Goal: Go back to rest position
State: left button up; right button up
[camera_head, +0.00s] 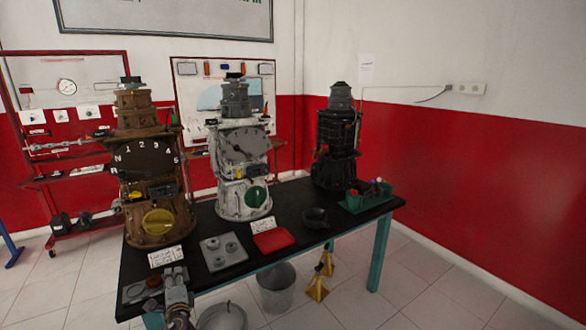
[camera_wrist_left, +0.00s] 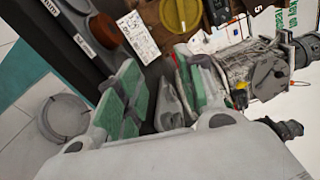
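My left gripper (camera_head: 176,276) is at the front left edge of the black table (camera_head: 207,281), in front of the brown engine trainer (camera_head: 157,200). In the left wrist view its two green-padded fingers (camera_wrist_left: 161,98) stand apart with a gap between them. Nothing is held between the pads. The table surface and a grey plate show beyond the fingers. My right gripper is in neither view.
White (camera_head: 236,155) and black (camera_head: 336,140) engine trainers stand farther right. A grey plate with knobs (camera_head: 222,252), a red case (camera_head: 273,240), a black bowl (camera_head: 315,218) and a green tray (camera_head: 366,199) lie on the table.

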pick_arm(q)
jog(key=s+d+f+n+g+h, duration=0.15)
jog(key=s+f, duration=0.45)
jog(key=f, duration=0.7)
jog(key=s+f+n+g+h+p, duration=0.1)
jog(key=s+f+g+h, duration=0.3)
jog(key=f, duration=0.8)
jog(key=s+d+f+n+g+y, duration=0.1)
jog(key=s+f+g, duration=0.1)
jog(key=s+f, duration=0.8)
jog(key=s+d+f+n+g+h, duration=0.1)
jog(key=s+f+n+g, duration=0.1)
jog(key=s+f, duration=0.5)
jog(key=s+d+f+n+g+h, duration=0.1)
jog(key=s+f, duration=0.7)
jog(key=s, duration=0.9)
jog(key=s+d+f+n+g+h+p, duration=0.1)
jog(key=s+f+n+g, duration=0.2)
jog(key=s+f+n, duration=0.2)
jog(key=s+f, duration=0.3)
jog(key=s, duration=0.4)
jog(key=shift+d+f, duration=0.15)
jog(key=shift+d, duration=0.2)
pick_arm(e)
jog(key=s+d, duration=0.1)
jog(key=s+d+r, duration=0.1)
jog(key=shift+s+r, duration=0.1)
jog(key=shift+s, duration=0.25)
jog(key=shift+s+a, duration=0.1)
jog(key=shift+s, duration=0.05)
